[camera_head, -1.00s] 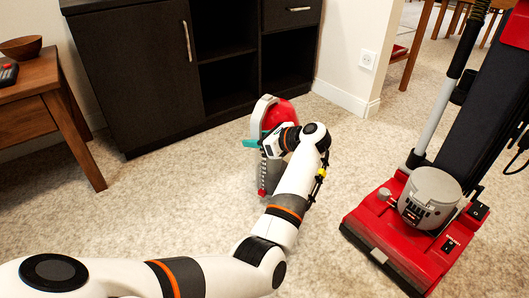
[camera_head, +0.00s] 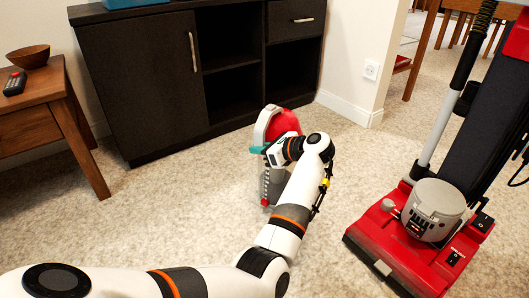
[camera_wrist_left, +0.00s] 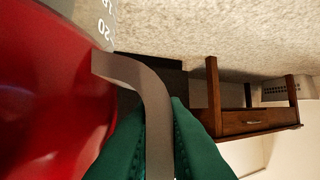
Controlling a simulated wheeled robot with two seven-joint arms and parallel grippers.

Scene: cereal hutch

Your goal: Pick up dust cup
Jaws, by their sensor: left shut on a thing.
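The dust cup (camera_head: 286,122) has a red rounded top, a grey curved handle and a clear body with scale marks. It stands upright, tilted little if at all, in front of the dark cabinet; I cannot tell whether its base touches the carpet. My left gripper (camera_head: 259,149) reaches the handle from the right, and my arm hides part of the cup. In the left wrist view, the green fingers (camera_wrist_left: 160,150) are shut on the grey handle (camera_wrist_left: 150,84), with the red top (camera_wrist_left: 50,95) close at the left. My right gripper is not in view.
A red upright vacuum (camera_head: 397,240) stands at the right. The dark cabinet (camera_head: 150,80) is behind the cup. A wooden side table (camera_head: 62,115) with a bowl (camera_head: 28,57) and remote (camera_head: 15,83) is at the left. Open carpet (camera_head: 185,215) lies between.

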